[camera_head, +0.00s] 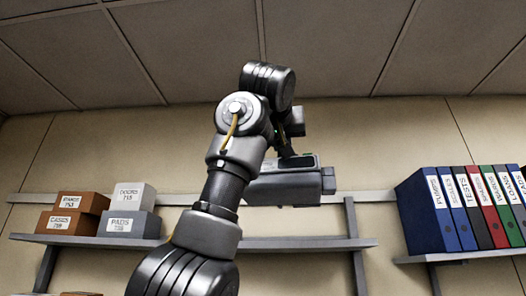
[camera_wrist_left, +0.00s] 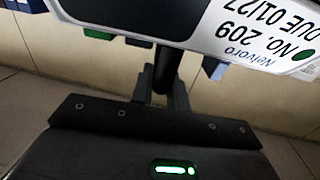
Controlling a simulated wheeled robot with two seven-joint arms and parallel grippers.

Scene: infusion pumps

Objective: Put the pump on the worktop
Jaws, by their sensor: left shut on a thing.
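The grey pump (camera_head: 285,188) hangs in the air in front of the wall in the head view, partly hidden by my arm. My left gripper (camera_head: 290,155) is above it, largely hidden behind my own wrist. In the left wrist view the pump (camera_wrist_left: 205,22) fills the top, with a white label reading Nelvoro, NO. 209, DUE 01/27, upside down. My left gripper's jaws (camera_wrist_left: 163,90) are shut on a dark bar or handle of the pump. The worktop is not in view. My right gripper is not in view.
A wall shelf (camera_head: 300,243) runs behind my arm, with brown boxes (camera_head: 68,220) and grey boxes (camera_head: 132,224) at its left. Another shelf at the right holds a row of binders (camera_head: 460,208). The ceiling (camera_head: 330,45) is above. Open air surrounds the pump.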

